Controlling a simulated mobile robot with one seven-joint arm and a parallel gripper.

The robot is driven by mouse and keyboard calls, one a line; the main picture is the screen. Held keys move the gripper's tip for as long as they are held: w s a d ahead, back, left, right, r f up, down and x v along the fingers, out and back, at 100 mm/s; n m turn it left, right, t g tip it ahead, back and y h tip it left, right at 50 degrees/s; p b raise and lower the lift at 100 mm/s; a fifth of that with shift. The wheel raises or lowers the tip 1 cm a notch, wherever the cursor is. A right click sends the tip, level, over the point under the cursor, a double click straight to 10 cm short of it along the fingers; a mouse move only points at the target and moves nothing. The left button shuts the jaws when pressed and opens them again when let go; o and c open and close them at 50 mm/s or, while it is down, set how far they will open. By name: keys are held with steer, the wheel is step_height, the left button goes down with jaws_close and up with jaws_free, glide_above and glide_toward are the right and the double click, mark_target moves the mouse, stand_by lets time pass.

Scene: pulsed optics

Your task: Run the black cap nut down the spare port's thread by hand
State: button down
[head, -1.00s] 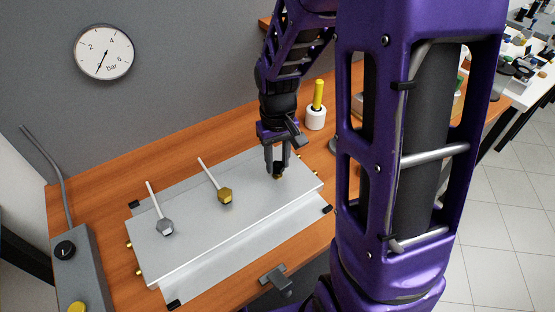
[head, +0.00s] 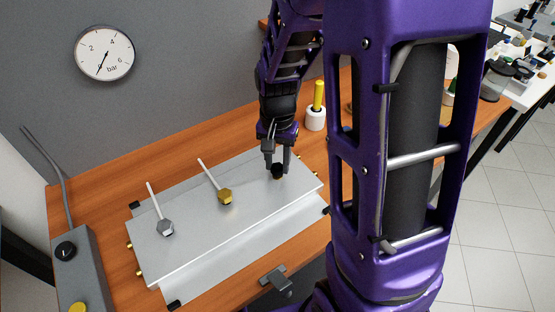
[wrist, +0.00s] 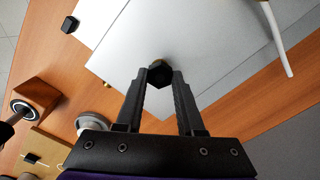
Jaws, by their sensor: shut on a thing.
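The black cap nut (head: 277,171) sits at the right end of the silver plate block (head: 225,245). It also shows in the wrist view (wrist: 159,74) between the fingertips. My gripper (head: 277,168) points down and is shut on the nut, one finger on each side. A brass hex fitting (head: 225,196) with a white rod and a grey hex fitting (head: 166,228) with a white rod stand further left on the block.
A gauge (head: 104,53) marked bar hangs on the grey wall. A white holder with a yellow-handled tool (head: 317,108) stands behind the block. A grey control box (head: 75,265) is at the left. A dark clamp (head: 277,281) sits at the front edge.

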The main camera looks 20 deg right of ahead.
steer(key=shift+w+m, duration=0.1)
steer(key=shift+m, duration=0.6)
steer(key=shift+r, duration=0.1)
steer(key=m+p, duration=0.1)
steer(key=m, duration=0.1)
steer(key=shift+r+m, duration=0.15)
steer(key=shift+m, duration=0.15)
steer(key=shift+w+m+p, duration=0.1)
steer(key=shift+m+p, duration=0.25)
steer(key=shift+m, duration=0.75)
steer(key=shift+m+p, duration=0.3)
steer(key=shift+p, duration=0.05)
steer(key=m, duration=0.4)
steer(key=shift+c, duration=2.3)
jaws_free()
steer(key=shift+f, duration=0.2)
